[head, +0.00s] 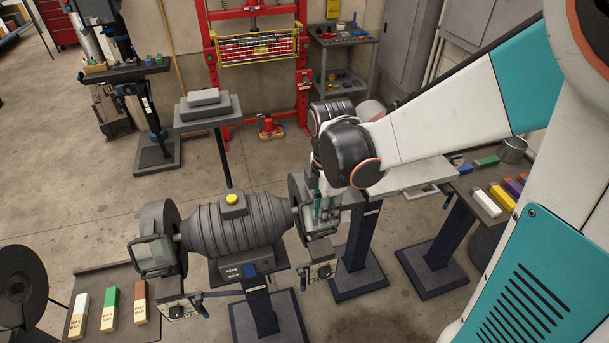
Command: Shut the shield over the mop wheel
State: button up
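A grey double-ended machine (235,225) stands on a pedestal, with a guarded wheel at each end. The left wheel guard (160,218) has a clear framed shield (155,256) in front of it. The right wheel guard (299,205) also has a clear framed shield (322,228), partly hidden by my gripper. I cannot tell from the labels which wheel is the mop wheel. My gripper (326,208) points down at the right shield, touching it or very close. Its fingers overlap the shield, so I cannot tell whether they are open or shut.
Several wax bars (110,310) lie on a tray at the front left. More coloured bars (494,201) and a metal can (513,149) lie on the right table. A red press (262,55) stands behind. Pedestals (360,267) stand close on the right.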

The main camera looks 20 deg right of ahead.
aim_at(325, 233)
notch_tip(325, 233, down, 6)
jog(key=shift+s+f+b, duration=0.1)
jog(key=shift+b, duration=0.45)
grip_shut()
